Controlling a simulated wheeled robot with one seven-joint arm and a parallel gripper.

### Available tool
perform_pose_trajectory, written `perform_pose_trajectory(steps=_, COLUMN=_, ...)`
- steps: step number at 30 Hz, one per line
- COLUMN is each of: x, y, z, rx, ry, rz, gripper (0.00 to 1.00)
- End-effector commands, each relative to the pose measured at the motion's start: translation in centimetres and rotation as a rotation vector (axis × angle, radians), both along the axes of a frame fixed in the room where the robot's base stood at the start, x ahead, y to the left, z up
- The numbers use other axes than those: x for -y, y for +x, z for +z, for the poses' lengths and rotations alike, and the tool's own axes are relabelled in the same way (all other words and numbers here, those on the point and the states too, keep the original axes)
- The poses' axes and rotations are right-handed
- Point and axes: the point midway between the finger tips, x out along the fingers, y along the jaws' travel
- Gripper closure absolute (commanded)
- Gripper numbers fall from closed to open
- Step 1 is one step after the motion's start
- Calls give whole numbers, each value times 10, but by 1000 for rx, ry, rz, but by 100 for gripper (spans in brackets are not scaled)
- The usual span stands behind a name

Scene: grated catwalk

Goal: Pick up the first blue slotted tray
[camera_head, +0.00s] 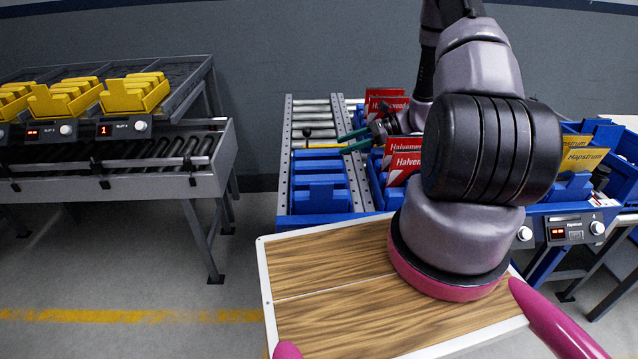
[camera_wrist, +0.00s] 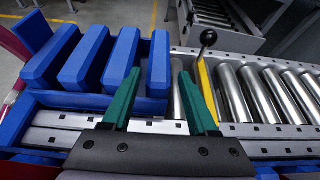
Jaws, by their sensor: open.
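A blue slotted tray (camera_head: 320,187) with several slats sits on the roller conveyor, left of my arm in the head view. In the wrist view the tray (camera_wrist: 85,99) fills the left side. My gripper (camera_head: 342,144) has green fingers and points left near the tray's far end. In the wrist view the gripper (camera_wrist: 158,74) is open and empty. Its left finger overlaps the tray's end slats, and the last slat shows between the fingers in the picture. I cannot tell whether a finger touches it.
A yellow bar (camera_wrist: 208,90) with a black-knobbed lever (camera_wrist: 208,38) crosses the conveyor beside the right finger. Bare rollers (camera_head: 316,116) lie beyond. Blue bins with red Halvemeren packets (camera_head: 404,164) stand right of the conveyor. Yellow trays (camera_head: 134,92) stand on a left rack.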

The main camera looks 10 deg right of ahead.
Motion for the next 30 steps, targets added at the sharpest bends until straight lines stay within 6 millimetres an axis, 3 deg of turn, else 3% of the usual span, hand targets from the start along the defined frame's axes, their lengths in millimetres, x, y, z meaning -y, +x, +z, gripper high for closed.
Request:
perform_pose_trajectory(steps=6, x=-33, y=6, z=-14, rx=-2, ry=0, rz=5, gripper=41)
perform_pose_trajectory(steps=13, x=-50, y=10, z=-21, rx=-1, ry=-1, rz=5, gripper=41)
perform_pose_trajectory(steps=21, x=-84, y=18, z=-36, rx=-2, ry=0, rz=6, gripper=41)
perform_pose_trajectory(steps=30, x=-90, y=20, z=-38, rx=0, ry=-1, rz=3, gripper=41)
